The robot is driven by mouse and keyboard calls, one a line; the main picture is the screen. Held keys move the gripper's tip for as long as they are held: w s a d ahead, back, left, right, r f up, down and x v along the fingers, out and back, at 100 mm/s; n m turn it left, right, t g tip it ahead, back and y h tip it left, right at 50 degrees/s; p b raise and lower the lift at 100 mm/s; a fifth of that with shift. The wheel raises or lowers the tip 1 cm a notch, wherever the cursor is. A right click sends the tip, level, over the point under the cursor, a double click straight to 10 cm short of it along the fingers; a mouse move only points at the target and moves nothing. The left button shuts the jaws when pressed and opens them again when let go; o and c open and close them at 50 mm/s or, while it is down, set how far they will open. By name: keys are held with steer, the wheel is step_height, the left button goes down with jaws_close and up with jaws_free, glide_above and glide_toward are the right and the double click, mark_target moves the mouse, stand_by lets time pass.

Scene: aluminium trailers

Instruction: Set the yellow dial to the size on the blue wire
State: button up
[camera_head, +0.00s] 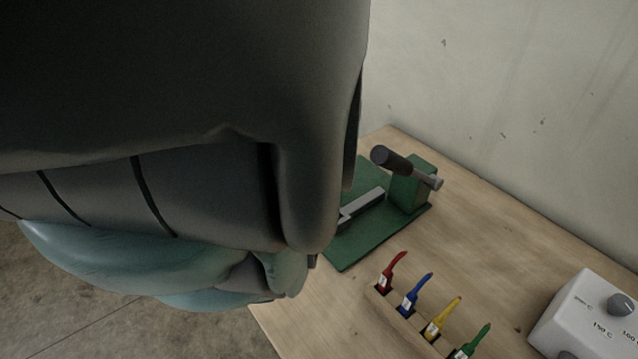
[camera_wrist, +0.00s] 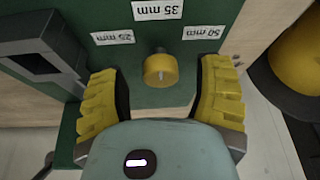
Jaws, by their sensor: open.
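The yellow dial (camera_wrist: 160,70) sits on a green panel in the wrist view, with white labels 25 mm (camera_wrist: 113,37), 35 mm (camera_wrist: 158,9) and 50 mm (camera_wrist: 204,32) to its upper left, above it and to its upper right. A small pale mark shows on its face; its exact setting is hard to tell. My gripper (camera_wrist: 160,90) is open, with one yellow-padded finger on each side of the dial and gaps between. The blue wire (camera_head: 408,299) stands in a wooden holder in the head view. Its white tag is too small to read.
Red (camera_head: 391,271), yellow (camera_head: 442,318) and green (camera_head: 473,341) wires stand in the same row. A green lever tool (camera_head: 410,187) stands farther back on the wooden table (camera_head: 490,240). A white box with a knob (camera_head: 590,318) is at right. My arm hides much of the left.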

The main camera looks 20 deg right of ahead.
steer(key=shift+f, duration=0.1)
steer(key=shift+c, duration=0.2)
jaws_close()
stand_by(0.5)
